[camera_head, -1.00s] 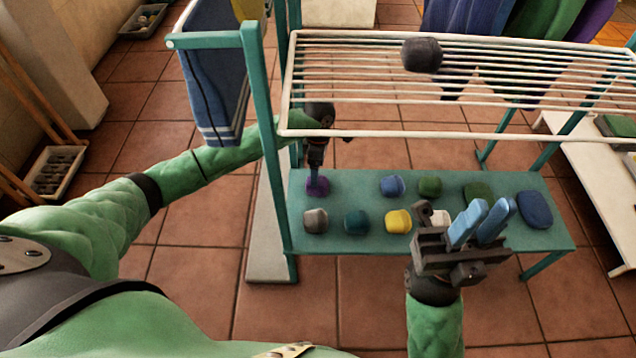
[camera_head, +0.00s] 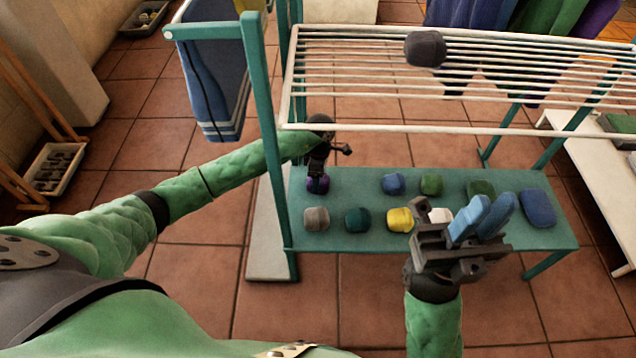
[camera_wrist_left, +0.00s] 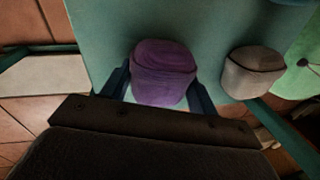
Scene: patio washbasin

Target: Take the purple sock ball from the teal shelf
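The purple sock ball (camera_head: 318,184) sits at the far left end of the shelf's back row, partly hidden by my left gripper. It shows large in the left wrist view (camera_wrist_left: 163,72). My left gripper (camera_head: 318,174) points down over it. In the left wrist view, its two fingers (camera_wrist_left: 161,90) stand apart, one on either side of the ball, very close to it; contact is unclear. The teal shelf (camera_head: 355,190) is the low board under the wire rack. My right gripper (camera_head: 482,218) is open and empty, in front of the shelf's right part.
A grey ball (camera_head: 316,219) lies just in front of the purple one. Teal (camera_head: 357,220), yellow (camera_head: 400,220), blue (camera_head: 394,184) and green (camera_head: 432,184) balls are farther right. The white wire rack (camera_head: 350,85), holding a dark ball (camera_head: 425,48), and a teal post (camera_head: 270,150) are close to my left arm.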

